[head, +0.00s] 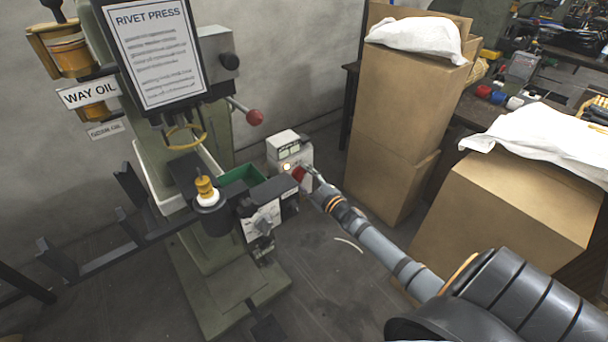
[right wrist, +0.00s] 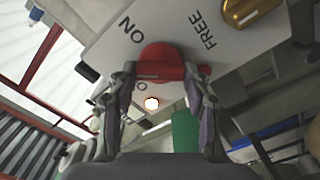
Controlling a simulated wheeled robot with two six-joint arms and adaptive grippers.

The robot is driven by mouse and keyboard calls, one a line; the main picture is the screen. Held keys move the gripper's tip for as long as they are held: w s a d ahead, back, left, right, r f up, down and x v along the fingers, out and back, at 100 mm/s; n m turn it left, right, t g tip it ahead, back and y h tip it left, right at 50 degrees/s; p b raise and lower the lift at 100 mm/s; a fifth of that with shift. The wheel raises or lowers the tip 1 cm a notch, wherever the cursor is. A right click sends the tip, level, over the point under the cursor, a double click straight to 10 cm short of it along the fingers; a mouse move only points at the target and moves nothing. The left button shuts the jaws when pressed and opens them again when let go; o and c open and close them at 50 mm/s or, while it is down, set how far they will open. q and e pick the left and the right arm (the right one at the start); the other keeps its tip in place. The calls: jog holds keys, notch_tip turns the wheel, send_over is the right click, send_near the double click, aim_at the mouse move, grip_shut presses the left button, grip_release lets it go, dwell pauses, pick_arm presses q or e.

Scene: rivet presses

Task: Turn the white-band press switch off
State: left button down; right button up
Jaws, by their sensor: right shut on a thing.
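The green rivet press (head: 222,262) stands at the left in the head view, with a white ring (head: 207,198) on its dark cylinder. Beside it is a pale switch box (head: 291,153) with a red knob (head: 298,173). My right gripper (head: 307,173) reaches the knob from the right. In the right wrist view, my gripper's fingers (right wrist: 165,76) are closed on both sides of the red knob (right wrist: 162,58). The white panel (right wrist: 185,22) reads "ON" and "FREE"; another marking is partly hidden. A small lamp (right wrist: 152,103) glows there. My left gripper is not in view.
A red-ended lever (head: 254,117) sticks out of the press above the box. A green bin (head: 240,176) sits near the box.

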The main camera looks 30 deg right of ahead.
jog(key=n, duration=0.3)
jog(key=shift+f+n+p, duration=0.1)
jog(key=shift+n+p, duration=0.2)
jog(key=shift+p, duration=0.1)
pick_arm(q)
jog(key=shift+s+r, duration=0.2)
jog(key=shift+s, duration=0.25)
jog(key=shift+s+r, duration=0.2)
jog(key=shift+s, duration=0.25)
pick_arm(e)
jog(key=shift+f+n, duration=0.1)
jog(key=shift+n, duration=2.2)
jog(key=o, duration=1.2)
jog(key=shift+c, duration=0.2)
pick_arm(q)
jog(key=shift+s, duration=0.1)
pick_arm(e)
jog(key=s, duration=1.2)
jog(key=shift+d, duration=0.4)
